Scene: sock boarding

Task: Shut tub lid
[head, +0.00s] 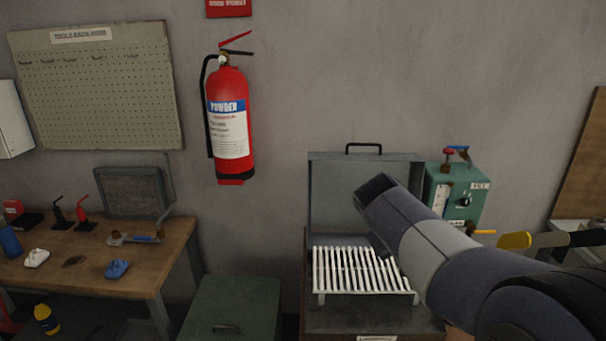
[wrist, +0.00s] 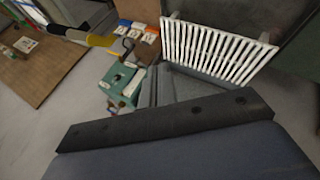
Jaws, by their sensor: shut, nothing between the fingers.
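The tub (head: 345,318) is a grey metal box at the lower middle of the head view. Its lid (head: 335,190) stands upright at the back, open, with a dark handle (head: 363,147) on its top edge. A white slatted rack (head: 335,270) sits at the tub's opening and also shows in the wrist view (wrist: 215,50). My gripper (head: 374,188) is a dark block at the end of my arm, overlapping the lid in the head view. It is shut and holds nothing. My arm hides the lid's lower right part. The gap between gripper and lid is unclear.
A green valve box (head: 460,195) stands right of the lid; it also shows in the wrist view (wrist: 122,84). A yellow-tipped tool (head: 514,240) lies further right. A green chest (head: 230,305) is left of the tub. A fire extinguisher (head: 230,120) hangs on the wall.

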